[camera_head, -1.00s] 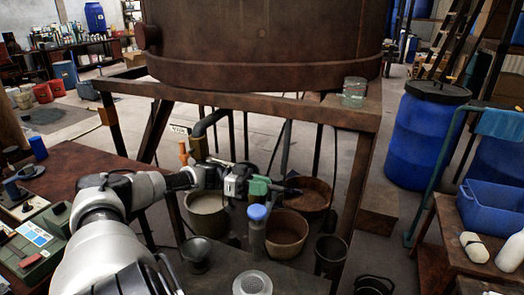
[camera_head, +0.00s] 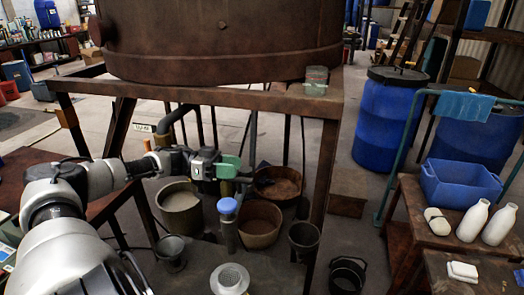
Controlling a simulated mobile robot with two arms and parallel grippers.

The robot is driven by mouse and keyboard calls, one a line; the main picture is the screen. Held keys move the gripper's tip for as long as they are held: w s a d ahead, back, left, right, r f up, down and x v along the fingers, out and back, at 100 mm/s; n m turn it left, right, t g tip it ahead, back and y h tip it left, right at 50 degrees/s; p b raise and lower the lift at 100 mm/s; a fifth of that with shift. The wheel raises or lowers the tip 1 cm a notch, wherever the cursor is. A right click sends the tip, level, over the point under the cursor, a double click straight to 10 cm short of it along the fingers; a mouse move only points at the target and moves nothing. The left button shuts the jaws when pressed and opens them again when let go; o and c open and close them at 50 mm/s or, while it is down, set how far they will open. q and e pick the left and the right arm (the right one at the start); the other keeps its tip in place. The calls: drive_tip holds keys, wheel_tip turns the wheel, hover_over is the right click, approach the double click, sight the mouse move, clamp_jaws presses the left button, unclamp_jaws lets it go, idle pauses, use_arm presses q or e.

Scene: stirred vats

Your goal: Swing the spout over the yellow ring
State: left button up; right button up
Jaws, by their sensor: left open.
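The spout (camera_head: 172,121) is a dark, bent pipe under the big rusty vat (camera_head: 225,38). Its lower end is partly hidden behind my left arm, above a pale-filled pot (camera_head: 181,222). My left gripper (camera_head: 242,172) is open, with green at its front end. It hangs right of the spout and clear of it, over the group of pots. I cannot make out a yellow ring on any pot. My right gripper is not in view.
A brown pot (camera_head: 261,232), a rusty bowl (camera_head: 278,181) and a blue-capped cylinder (camera_head: 229,235) stand close below my left gripper. The vat's frame (camera_head: 200,96) and its legs bound the space. Blue barrels (camera_head: 386,128) stand at right.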

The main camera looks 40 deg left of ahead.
use_arm(q)
drive_tip(key=w+d+r, duration=0.3)
drive_tip(key=d+r, duration=0.4)
drive_tip(key=d, duration=0.4)
drive_tip(key=shift+w, duration=0.25)
drive_tip(key=shift+d, duration=0.1)
